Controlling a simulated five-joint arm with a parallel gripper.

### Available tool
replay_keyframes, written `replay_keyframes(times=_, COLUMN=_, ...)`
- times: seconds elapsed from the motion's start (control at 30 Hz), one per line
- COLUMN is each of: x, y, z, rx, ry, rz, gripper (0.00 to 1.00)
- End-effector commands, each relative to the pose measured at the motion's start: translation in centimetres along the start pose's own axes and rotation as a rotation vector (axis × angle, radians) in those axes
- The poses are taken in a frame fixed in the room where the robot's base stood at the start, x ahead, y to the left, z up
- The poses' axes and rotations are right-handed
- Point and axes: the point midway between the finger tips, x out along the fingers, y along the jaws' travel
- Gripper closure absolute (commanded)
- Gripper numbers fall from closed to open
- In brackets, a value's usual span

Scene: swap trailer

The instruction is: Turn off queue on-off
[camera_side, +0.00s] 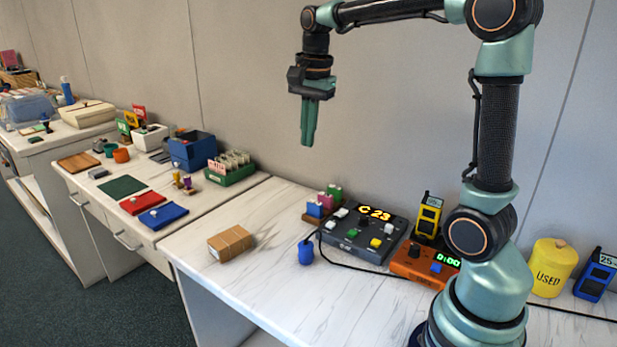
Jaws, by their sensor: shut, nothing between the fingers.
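A dark grey console (348,248) with a lit orange display reading "C 23" (374,214) stands on the white marbled table. It looks like the queue device. Its top has a black knob (363,221), white buttons, a green button (352,233) and a yellow button (376,242). Which control is the on-off is too small to tell. My gripper (307,140) is shut and empty. It points down, high above the table, to the left of the console and touching nothing.
An orange device (410,265) with a green display sits right of the console, beside a yellow handset (428,217). A blue object (306,252) and a small rack of coloured blocks (318,211) stand to its left. A cardboard box (230,243) lies farther left, with bare tabletop around it.

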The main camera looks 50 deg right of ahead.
Motion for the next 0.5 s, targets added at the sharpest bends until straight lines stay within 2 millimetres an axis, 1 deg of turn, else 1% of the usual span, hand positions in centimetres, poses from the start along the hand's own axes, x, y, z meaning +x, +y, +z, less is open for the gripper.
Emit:
replay_keyframes(times=0.03, x=0.5, y=-0.5, z=-1.2, rx=0.094, ry=-0.008, rz=0.027, gripper=1.00)
replay_keyframes(times=0.23, x=2.0, y=-1.7, z=-5.2, rx=0.471, ry=-0.021, rz=0.122, gripper=1.00)
replay_keyframes(times=0.37, x=3.4, y=-2.0, z=-7.8, rx=0.714, ry=-0.019, rz=0.187, gripper=1.00)
replay_keyframes(times=0.5, x=5.2, y=-1.9, z=-10.6, rx=0.976, ry=-0.005, rz=0.262, gripper=1.00)
